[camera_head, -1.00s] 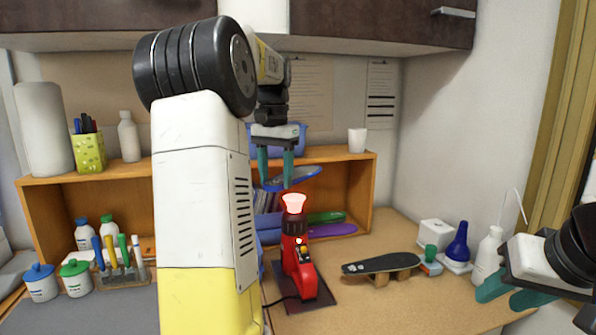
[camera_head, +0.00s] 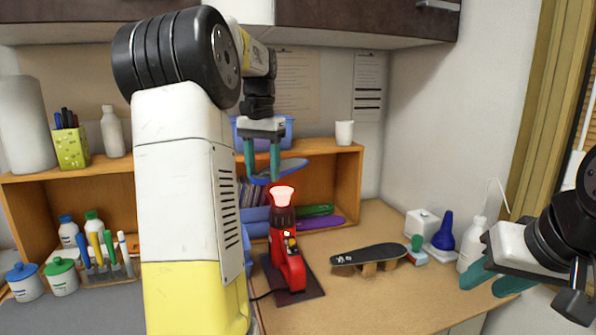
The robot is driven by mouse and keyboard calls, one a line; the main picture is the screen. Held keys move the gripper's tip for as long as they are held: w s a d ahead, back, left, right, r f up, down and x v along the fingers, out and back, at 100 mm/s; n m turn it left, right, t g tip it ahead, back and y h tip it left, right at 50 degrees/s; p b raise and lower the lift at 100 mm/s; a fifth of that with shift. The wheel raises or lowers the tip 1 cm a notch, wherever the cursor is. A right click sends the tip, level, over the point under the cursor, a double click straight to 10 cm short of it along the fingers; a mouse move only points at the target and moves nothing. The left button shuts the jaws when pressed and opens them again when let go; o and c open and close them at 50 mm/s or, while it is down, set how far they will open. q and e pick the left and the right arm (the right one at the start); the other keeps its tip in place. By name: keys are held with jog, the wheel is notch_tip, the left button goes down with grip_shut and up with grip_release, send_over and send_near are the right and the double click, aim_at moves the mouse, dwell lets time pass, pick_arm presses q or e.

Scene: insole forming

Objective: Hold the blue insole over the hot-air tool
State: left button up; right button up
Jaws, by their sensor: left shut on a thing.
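My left gripper (camera_head: 262,172) points down and is shut on the blue insole (camera_head: 290,168), which has a grey upper face. The insole is held level just above the glowing nozzle of the red hot-air tool (camera_head: 286,250). The tool stands upright on a dark plate on the table, and its nozzle is lit pinkish white. My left arm hides part of the insole's left side. My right gripper (camera_head: 490,284) is at the right edge, with its teal fingers apart and nothing between them, away from the tool.
A wooden shelf (camera_head: 349,205) behind the tool holds green and purple insoles. The table's front right is clear.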

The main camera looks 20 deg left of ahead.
pick_arm(q)
jog(key=shift+r, duration=0.1)
jog(key=s+d+r, duration=0.3)
jog(key=s+r, duration=0.1)
jog(key=r, duration=0.4)
jog(key=shift+r, duration=0.4)
jog(key=shift+f, duration=0.1)
